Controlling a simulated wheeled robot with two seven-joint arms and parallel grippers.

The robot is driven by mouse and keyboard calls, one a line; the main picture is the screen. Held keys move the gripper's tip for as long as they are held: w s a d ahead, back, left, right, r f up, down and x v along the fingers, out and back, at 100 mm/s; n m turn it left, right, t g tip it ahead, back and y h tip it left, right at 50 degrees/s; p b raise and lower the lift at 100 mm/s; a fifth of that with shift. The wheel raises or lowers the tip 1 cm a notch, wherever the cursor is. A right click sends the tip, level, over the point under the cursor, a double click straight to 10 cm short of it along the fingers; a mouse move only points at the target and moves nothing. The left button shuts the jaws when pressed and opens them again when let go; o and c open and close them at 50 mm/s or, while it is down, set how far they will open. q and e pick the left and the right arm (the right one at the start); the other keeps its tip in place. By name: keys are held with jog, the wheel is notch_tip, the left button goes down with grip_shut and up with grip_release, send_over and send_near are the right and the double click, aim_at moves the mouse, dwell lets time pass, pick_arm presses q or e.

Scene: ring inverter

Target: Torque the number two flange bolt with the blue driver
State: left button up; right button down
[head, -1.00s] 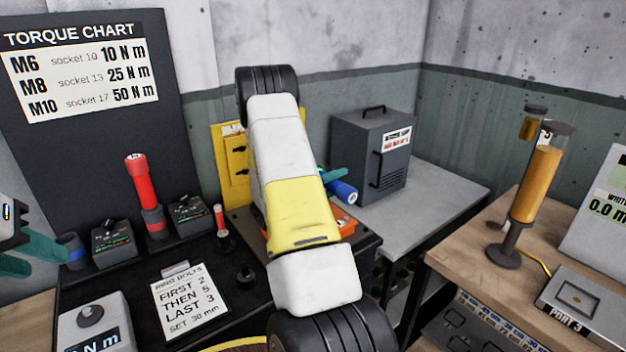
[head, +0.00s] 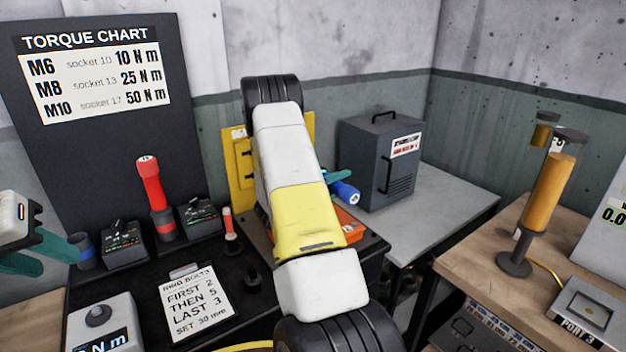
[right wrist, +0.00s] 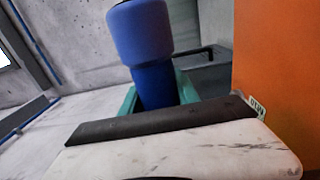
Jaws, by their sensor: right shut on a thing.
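The blue driver (head: 345,193) shows just right of my right arm in the head view. My right gripper (head: 333,178) has teal fingers shut on it, mostly hidden by my own arm. In the right wrist view the driver's blue handle (right wrist: 143,45) stands between the teal fingers (right wrist: 158,98). The driver's tip is out of sight. My left gripper (head: 45,255) is at the left edge, its two teal fingers apart and empty, near a dark holder with a blue band (head: 84,250). I cannot make out the number two flange bolt.
A red driver (head: 151,185) stands in a holder between small dark boxes. A card (head: 196,302) reads first 2, then 5, last 3. An orange block (head: 350,228) is partly behind my right arm. A grey cabinet (head: 380,165) stands on a clear-fronted grey bench (head: 440,205).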

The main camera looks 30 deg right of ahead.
jog(key=shift+w+a+r, duration=0.1)
jog(key=shift+w+r, duration=0.05)
jog(key=shift+w, duration=0.95)
dwell(1.9)
jog(key=shift+s, duration=0.1)
jog(key=shift+s+d, duration=0.15)
jog(key=shift+s, duration=1.1)
jog(key=shift+s+d, duration=0.1)
jog(key=shift+s, duration=1.15)
jog(key=shift+s, duration=0.15)
